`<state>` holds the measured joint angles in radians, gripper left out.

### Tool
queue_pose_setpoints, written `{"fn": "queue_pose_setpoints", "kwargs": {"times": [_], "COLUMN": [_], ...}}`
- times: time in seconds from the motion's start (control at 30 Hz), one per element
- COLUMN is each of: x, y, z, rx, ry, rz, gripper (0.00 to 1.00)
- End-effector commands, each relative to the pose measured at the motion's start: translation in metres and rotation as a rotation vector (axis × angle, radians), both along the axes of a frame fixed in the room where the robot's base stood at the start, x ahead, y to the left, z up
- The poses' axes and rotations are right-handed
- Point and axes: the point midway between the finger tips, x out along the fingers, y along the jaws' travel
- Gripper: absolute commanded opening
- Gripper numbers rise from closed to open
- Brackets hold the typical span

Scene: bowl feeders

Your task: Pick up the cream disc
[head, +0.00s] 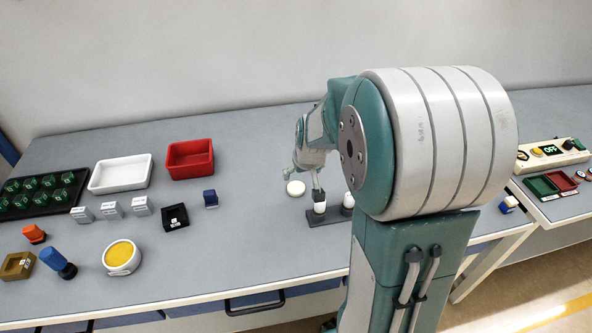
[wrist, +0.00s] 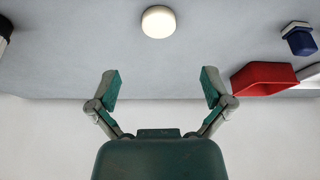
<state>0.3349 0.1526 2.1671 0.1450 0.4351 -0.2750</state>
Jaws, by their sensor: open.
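The cream disc (head: 296,188) lies flat on the grey table, right of the red tray and close to my arm in the head view. In the wrist view the cream disc (wrist: 158,21) is at the top centre, beyond and between my fingertips, and apart from them. My gripper (wrist: 159,88) is open with nothing between its two fingers.
A red tray (head: 190,159) and a white tray (head: 120,174) stand at the back left. A dark holder with white-topped pieces (head: 320,206) stands just right of the disc. The table around the disc's left is clear.

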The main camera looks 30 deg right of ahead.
Motion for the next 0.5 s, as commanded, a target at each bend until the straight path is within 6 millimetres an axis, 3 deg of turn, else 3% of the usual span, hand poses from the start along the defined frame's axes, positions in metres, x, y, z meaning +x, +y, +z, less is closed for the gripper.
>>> {"fn": "queue_pose_setpoints", "kwargs": {"times": [0.5], "x": [0.023], "y": [-0.007], "z": [-0.056], "rx": [-0.001], "ry": [0.004], "rz": [-0.004], "gripper": [1.00]}}
